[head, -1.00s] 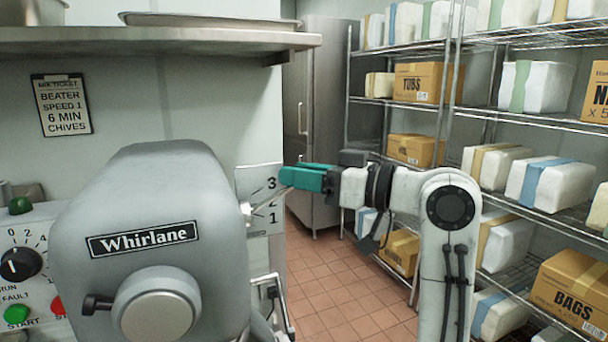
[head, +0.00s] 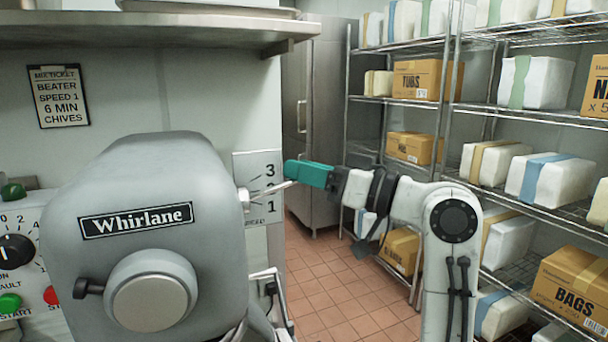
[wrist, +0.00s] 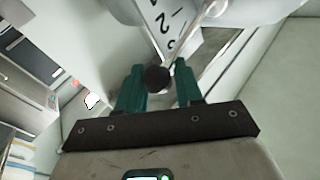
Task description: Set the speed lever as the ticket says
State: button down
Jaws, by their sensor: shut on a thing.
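The ticket (head: 59,96) on the wall reads beater, speed 1, 6 min, chives. The grey Whirlane mixer (head: 150,180) has a speed plate (head: 270,207) on its right side, with 3 at the top and 1 at the bottom. The speed lever (head: 268,191) slants up to the right from its pivot, across the 2, which it partly hides. My gripper (head: 290,172) has teal fingers at the lever's outer end. In the wrist view, my gripper (wrist: 160,82) is shut on the lever's black knob (wrist: 158,78).
The control panel (head: 22,255) with a dial and buttons is at the left. A steel shelf (head: 160,35) hangs above the mixer. A wire rack (head: 530,115) with boxes and wrapped packs stands at the right. Tiled floor (head: 325,280) is open between.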

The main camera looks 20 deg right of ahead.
notch_tip(320, 180, down, 7)
jog(key=m+t+b, duration=0.6)
jog(key=m+b, duration=0.1)
jog(key=m, duration=0.1)
jog(key=shift+a+f+m+h, duration=0.15)
jog(key=shift+m+h, duration=0.25)
jog(key=c, duration=0.9)
grip_release()
jog(key=shift+a, duration=0.1)
jog(key=shift+o, duration=0.2)
jog(key=b+v, duration=0.2)
jog(key=v, duration=0.9)
jog(key=shift+b, duration=0.4)
jog(key=shift+w+a, duration=0.1)
